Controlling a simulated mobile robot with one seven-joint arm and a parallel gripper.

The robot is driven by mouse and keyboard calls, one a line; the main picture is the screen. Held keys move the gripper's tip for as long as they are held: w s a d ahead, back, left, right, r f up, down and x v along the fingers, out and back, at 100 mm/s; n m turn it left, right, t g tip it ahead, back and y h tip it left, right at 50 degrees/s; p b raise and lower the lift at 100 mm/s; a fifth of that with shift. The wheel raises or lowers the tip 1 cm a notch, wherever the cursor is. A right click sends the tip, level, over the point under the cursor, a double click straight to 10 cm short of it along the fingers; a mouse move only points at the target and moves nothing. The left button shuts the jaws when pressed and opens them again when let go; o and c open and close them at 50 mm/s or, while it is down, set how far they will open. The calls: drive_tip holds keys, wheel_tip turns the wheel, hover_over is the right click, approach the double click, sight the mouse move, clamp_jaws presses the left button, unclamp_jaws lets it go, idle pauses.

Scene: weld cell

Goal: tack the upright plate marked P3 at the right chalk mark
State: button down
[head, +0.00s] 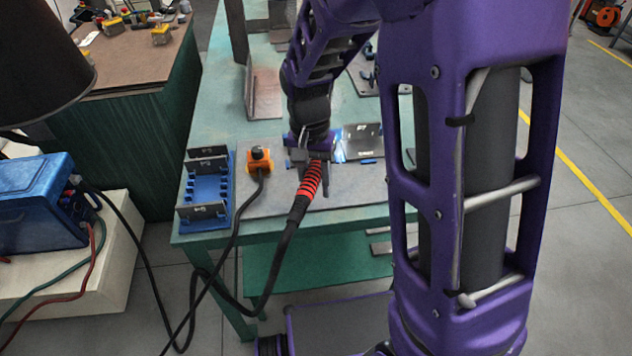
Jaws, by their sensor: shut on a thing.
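My gripper (310,158) is shut on a welding torch (312,181) with a red and black ribbed handle, held above the front of the green table. A black cable runs down from the torch. A dark plate (364,139) with small white markings stands just right of the gripper, with a bright bluish-white patch at its left edge. I cannot read which plate it is. Plates with white markings (203,211) stand in a blue slotted rack (222,190) at the table's left front; their labels are too small to read. The chalk marks and torch tip cannot be made out.
An orange block with a black knob (260,162) sits between rack and torch. A brown angled plate (264,95) stands farther back on the green table (228,125). A blue machine (38,205) is at left, with cables hanging. A cluttered workbench (130,62) stands behind it.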

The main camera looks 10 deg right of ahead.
sight(313, 181)
drive_tip(key=shift+a, duration=0.5)
idle(0.8)
drive_tip(key=s+r+p, duration=0.2)
drive_tip(key=r+p, duration=0.1)
drive_tip(key=shift+s+r, duration=0.25)
drive_tip(key=shift+s, duration=0.05)
drive_tip(key=shift+s+r, duration=0.2)
drive_tip(key=shift+s, duration=0.15)
wheel_tip(313, 181, up, 6)
drive_tip(key=p, duration=0.5)
idle(0.6)
